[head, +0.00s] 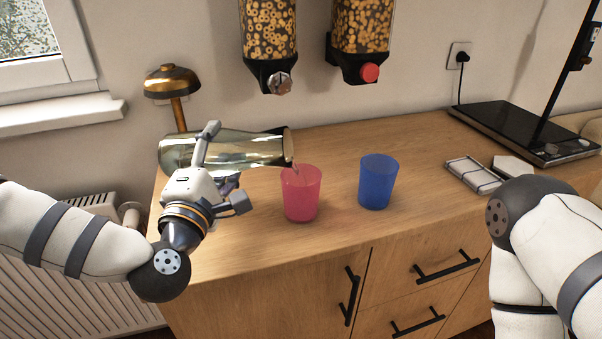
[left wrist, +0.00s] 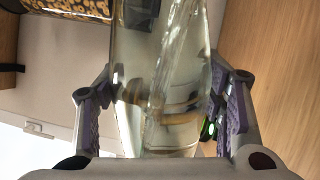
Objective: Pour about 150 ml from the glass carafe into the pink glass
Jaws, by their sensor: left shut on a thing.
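The glass carafe (head: 240,149) is tipped almost level, its dark-collared mouth pointing right, above the pink glass (head: 301,196). A thin clear streak shows between the mouth and the glass rim, apparently liquid. The pink glass stands upright on the wooden counter; its fill level cannot be made out. My left gripper (head: 221,172) is shut around the carafe's body. In the left wrist view, the carafe (left wrist: 160,75) sits between both finger pads, with clear liquid inside.
A blue glass (head: 377,182) stands right of the pink one. Two cereal dispensers (head: 270,40) hang above the counter (head: 420,150). A brass lamp (head: 172,82) stands behind the carafe. A metal rack (head: 472,174) and a black-based appliance (head: 520,130) are at the right.

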